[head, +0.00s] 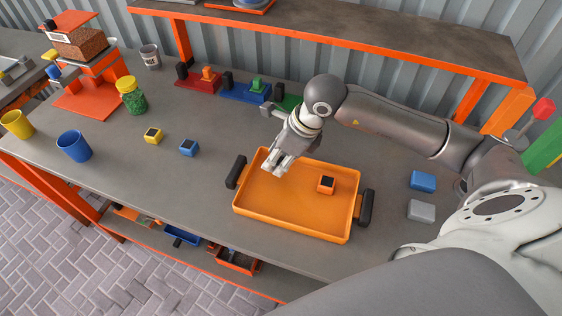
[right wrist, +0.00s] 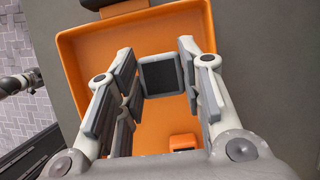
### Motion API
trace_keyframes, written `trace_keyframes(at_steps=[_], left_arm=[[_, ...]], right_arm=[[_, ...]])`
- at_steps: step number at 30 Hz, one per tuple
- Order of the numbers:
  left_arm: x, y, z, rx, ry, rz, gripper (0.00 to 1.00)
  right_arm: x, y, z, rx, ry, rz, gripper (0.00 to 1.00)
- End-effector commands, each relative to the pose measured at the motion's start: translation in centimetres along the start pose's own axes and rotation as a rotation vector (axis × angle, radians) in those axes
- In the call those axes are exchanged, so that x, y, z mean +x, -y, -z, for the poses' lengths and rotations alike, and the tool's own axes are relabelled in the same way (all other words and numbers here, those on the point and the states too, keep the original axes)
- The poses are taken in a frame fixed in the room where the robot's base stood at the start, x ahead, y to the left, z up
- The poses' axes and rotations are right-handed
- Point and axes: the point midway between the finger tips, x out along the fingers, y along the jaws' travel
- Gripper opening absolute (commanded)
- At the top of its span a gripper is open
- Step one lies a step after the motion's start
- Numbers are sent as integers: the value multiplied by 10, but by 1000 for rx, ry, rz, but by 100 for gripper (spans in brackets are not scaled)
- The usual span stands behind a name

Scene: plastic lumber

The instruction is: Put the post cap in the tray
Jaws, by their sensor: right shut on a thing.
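The orange tray (head: 290,213) lies on the grey workbench with a dark handle at each end. It also fills the middle of the right wrist view (right wrist: 85,50). My right gripper (head: 280,169) is over the tray's back left part, pointing down. It is shut on a grey post cap with a dark square face (right wrist: 162,75), seen between the fingers in the right wrist view. In the head view the fingers mostly hide this cap. I cannot tell whether it touches the tray floor. An orange cap (head: 326,184) with a dark top sits inside the tray, right of the gripper. My left gripper is not in view.
A yellow cap (head: 153,135) and a blue cap (head: 188,147) stand left of the tray. Blue (head: 423,181) and grey (head: 421,211) blocks lie to its right. Cups and a green jar (head: 131,97) stand further left. An orange-edged shelf (head: 350,42) overhangs the back.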

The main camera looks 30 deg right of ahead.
Motion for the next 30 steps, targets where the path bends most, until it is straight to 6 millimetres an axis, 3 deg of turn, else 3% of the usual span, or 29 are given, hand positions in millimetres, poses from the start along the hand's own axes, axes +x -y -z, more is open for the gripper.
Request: trace_keyframes(at_steps=[4,11,23,24,28,30], left_arm=[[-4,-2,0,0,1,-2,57],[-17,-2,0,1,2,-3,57],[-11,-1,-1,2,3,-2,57],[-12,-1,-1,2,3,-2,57],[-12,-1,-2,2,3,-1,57],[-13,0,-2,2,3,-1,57]], right_arm=[[10,10,9,4,-4,0,13],[35,9,18,1,-2,-1,13],[42,9,20,0,0,1,13],[40,9,20,0,0,1,39],[40,9,20,0,-1,0,56],[40,9,20,0,-1,0,57]])
